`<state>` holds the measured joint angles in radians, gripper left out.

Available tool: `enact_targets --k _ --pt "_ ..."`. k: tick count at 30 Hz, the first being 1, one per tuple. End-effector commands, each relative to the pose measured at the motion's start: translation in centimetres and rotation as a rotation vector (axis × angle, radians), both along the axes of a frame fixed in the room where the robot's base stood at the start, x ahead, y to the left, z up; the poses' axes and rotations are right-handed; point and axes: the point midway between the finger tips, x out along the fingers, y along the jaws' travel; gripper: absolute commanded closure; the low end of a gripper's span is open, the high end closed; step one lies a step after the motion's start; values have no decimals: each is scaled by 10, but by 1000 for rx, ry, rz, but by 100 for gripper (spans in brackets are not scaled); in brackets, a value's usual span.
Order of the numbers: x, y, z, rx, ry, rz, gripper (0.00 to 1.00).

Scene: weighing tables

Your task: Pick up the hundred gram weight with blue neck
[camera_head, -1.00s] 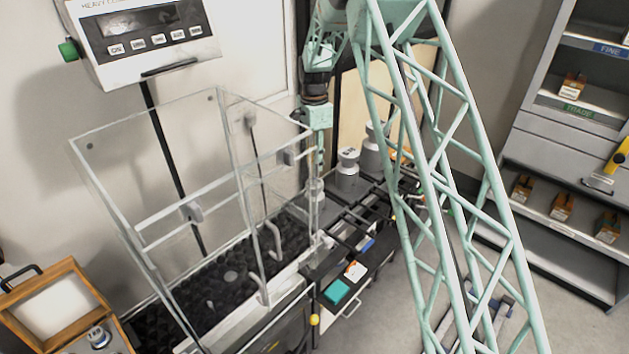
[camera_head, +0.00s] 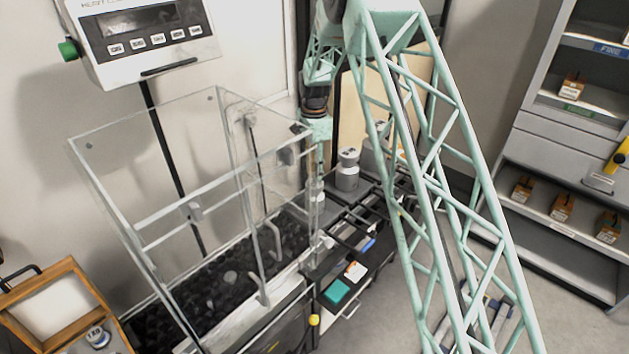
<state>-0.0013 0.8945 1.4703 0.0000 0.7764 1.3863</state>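Several silver weights stand in the rack beside the glass enclosure. One (camera_head: 347,170) is in clear view, another is mostly behind my arm's lattice, and a smaller one (camera_head: 317,196) stands nearer the glass. Another small silver weight (camera_head: 98,337) sits in the open wooden box at the lower left, with a bluish mark on it. I cannot make out a blue neck or a hundred gram marking on any of them. My gripper (camera_head: 317,172) points down just above the smaller rack weight, partly seen through the glass. Its fingers are too small and obscured to show their opening or contact.
The clear glass enclosure (camera_head: 150,215) stands left of my gripper, under a scale display (camera_head: 145,35). A wooden box (camera_head: 60,300) is at the lower left. A grey shelf unit (camera_head: 560,150) with small boxes stands at the right.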

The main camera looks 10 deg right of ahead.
Motion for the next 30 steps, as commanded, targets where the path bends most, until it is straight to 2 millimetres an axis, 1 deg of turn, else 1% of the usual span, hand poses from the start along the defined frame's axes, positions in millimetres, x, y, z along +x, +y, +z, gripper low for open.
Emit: enact_targets --k 3,6,21,23,30 --pt "0 0 -8 0 1 0 73" --pt "0 0 -10 0 1 0 73" --pt "0 0 -10 0 1 0 73" --pt "0 0 -10 0 0 0 76" --pt "0 0 -10 0 0 0 98"
